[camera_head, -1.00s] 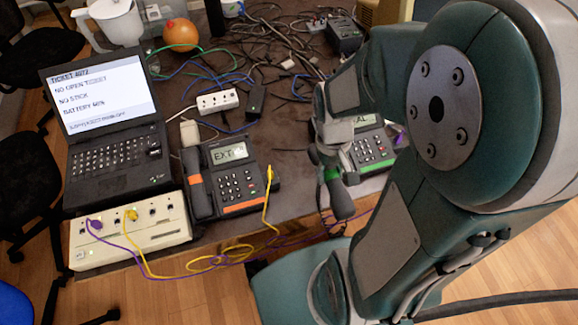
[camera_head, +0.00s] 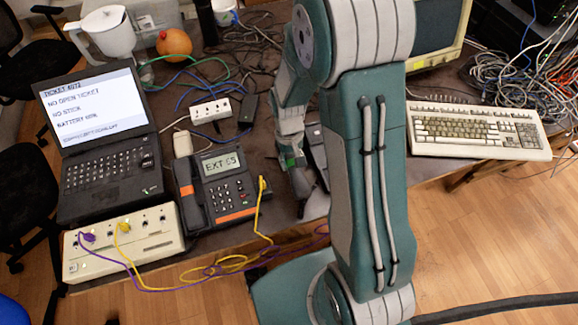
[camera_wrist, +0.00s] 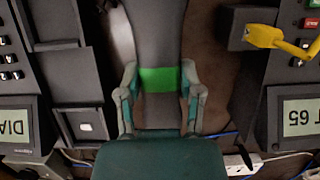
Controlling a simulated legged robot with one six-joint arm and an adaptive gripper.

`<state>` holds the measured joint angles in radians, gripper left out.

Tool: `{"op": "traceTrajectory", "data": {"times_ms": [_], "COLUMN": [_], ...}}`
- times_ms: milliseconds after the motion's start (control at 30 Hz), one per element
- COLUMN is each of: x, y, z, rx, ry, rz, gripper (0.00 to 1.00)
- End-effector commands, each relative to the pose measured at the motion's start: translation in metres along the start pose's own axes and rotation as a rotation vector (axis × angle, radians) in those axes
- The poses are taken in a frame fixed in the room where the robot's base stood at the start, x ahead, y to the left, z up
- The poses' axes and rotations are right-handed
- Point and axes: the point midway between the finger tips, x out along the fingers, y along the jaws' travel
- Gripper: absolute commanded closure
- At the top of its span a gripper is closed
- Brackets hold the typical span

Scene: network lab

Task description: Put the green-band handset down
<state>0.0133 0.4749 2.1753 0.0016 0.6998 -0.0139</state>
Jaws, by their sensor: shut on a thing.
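The green-band handset (camera_wrist: 157,35) is dark grey with a bright green band. My gripper (camera_wrist: 160,85) is shut on it at the band, one finger on each side. In the head view the handset (camera_head: 302,184) hangs below my gripper (camera_head: 290,152), between the two desk phones. Its far end is out of the wrist view. The green-band phone's base (camera_wrist: 82,72) is at the left in the wrist view, its cradle empty. In the head view my arm hides most of this base (camera_head: 318,150). I cannot tell whether the handset touches the table.
The orange-band phone (camera_head: 228,192), marked EXT 65, stands left of the handset with a yellow plug (camera_head: 262,184). A keyboard (camera_head: 475,132) lies at the right.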

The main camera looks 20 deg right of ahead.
Motion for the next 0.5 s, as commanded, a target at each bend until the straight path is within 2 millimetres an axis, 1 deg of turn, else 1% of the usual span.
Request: {"op": "traceTrajectory", "data": {"times_ms": [133, 200, 300, 400, 500], "x": [0.009, 0.021, 0.033, 0.037, 0.037], "y": [-0.005, -0.006, -0.006, -0.005, -0.004], "z": [-0.010, -0.012, -0.015, -0.016, -0.016], "rx": [-0.001, 0.000, 0.000, 0.000, 0.000], "ry": [-0.001, -0.004, -0.002, 0.001, 0.002], "rz": [0.003, 0.004, 0.004, 0.002, 0.002], "gripper": [1.00, 1.00, 1.00, 1.00, 1.00]}}
